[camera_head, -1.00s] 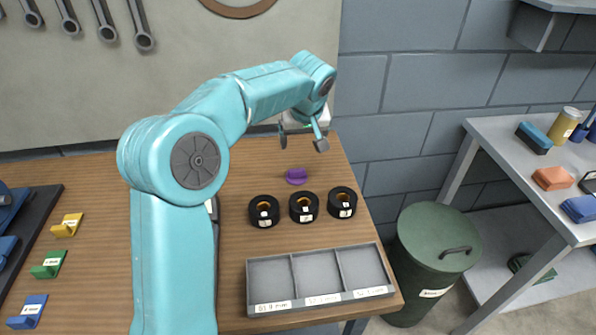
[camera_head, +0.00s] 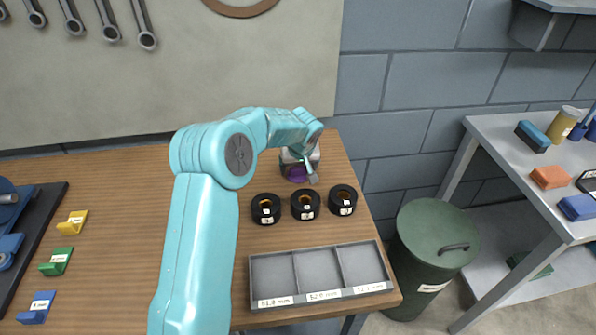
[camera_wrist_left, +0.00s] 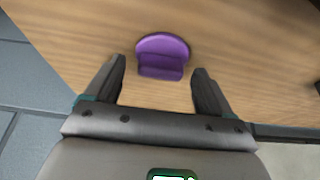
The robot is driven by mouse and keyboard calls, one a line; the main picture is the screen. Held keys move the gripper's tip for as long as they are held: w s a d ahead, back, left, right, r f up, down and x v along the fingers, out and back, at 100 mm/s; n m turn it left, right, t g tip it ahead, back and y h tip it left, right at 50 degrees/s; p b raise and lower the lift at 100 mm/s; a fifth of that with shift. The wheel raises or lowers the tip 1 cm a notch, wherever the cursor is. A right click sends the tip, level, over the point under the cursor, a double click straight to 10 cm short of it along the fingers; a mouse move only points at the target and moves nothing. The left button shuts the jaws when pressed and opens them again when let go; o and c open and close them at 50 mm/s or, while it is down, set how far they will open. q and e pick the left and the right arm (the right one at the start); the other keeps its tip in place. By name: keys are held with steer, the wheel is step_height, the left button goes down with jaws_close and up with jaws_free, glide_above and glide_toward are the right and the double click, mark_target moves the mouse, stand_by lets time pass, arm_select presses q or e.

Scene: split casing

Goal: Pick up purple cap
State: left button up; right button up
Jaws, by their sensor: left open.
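The purple cap (camera_head: 297,174) lies on the wooden table near its back right, partly hidden by my left gripper in the head view. In the left wrist view the purple cap (camera_wrist_left: 162,56) is a round disc with a raised ridge, lying on the wood. My left gripper (camera_head: 301,173) is over the cap. In the left wrist view its two fingers (camera_wrist_left: 158,75) are apart, with the cap between and slightly beyond the tips. The fingers do not appear to touch it. My right gripper is not in view.
Three black rings (camera_head: 305,205) stand in a row in front of the cap. A grey three-part tray (camera_head: 320,247) sits at the table's front right. Yellow, green and blue clips (camera_head: 55,262) lie at the left. A green bin (camera_head: 437,238) stands right of the table.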

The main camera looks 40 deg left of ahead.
arm_select(q)
steer(key=shift+s, duration=0.1)
steer(key=c, duration=1.1)
steer(key=shift+r, duration=0.1)
